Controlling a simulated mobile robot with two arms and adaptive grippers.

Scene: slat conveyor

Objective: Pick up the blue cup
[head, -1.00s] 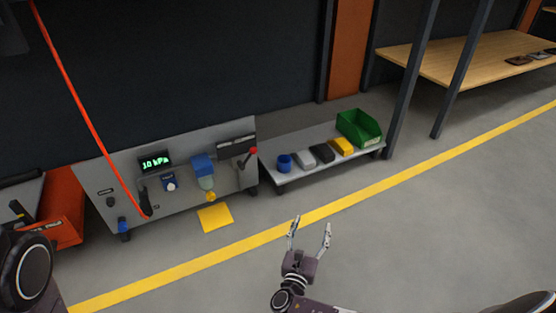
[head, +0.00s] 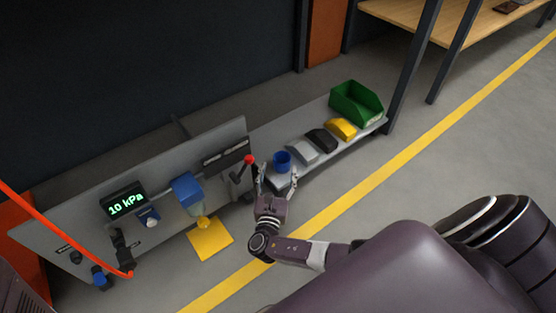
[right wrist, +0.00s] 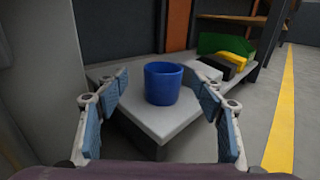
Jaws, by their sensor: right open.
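The blue cup (head: 282,160) stands upright at the near left end of a low grey bench (head: 313,162). In the right wrist view the blue cup (right wrist: 163,83) stands ahead, centred between my fingers, close to the bench's near corner. My right gripper (head: 275,177) is open and empty, just short of the cup in the head view. Its spread fingers also show in the right wrist view (right wrist: 160,105), apart from the cup on both sides. My left gripper is not in view.
A grey panel (head: 80,225) with a 10 kPa display and a red-knobbed lever (head: 248,160) stands left of the bench. Grey, black and yellow blocks (head: 341,129) and a green bin (head: 356,103) sit farther along the bench. A red hose (head: 65,240) hangs at left.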

